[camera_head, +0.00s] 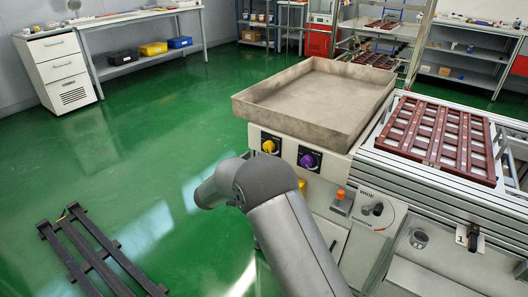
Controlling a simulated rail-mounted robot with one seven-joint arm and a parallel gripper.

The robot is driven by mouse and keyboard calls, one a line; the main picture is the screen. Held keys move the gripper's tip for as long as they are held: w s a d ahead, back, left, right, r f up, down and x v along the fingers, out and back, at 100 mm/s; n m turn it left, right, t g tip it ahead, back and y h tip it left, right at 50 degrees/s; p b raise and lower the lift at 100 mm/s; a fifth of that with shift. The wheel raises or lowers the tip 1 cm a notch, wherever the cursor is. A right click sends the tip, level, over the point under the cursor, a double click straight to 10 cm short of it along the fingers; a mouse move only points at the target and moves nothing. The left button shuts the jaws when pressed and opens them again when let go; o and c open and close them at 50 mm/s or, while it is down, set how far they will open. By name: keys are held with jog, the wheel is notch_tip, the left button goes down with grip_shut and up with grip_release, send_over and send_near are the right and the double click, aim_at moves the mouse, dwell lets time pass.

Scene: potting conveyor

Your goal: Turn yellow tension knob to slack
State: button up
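The yellow tension knob (268,146) sits on a dark plate on the cream front panel (284,152), below the large metal tray. Its markings are too small to read, so I cannot tell its setting. A purple knob (308,160) sits on a similar plate to its right. My grey arm rises from the bottom of the view, its bent joint in front of and below the panel. My gripper is not visible, so I cannot tell where it is relative to the knob.
The empty metal tray (240,106) overhangs the panel. To the right are a brown slatted grid (438,139) on the conveyor, an orange button (340,194) and a lever plate marked WIDE and NARROW (368,222). A dark slatted pallet (92,250) lies on the open green floor.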

aim_at(267, 148)
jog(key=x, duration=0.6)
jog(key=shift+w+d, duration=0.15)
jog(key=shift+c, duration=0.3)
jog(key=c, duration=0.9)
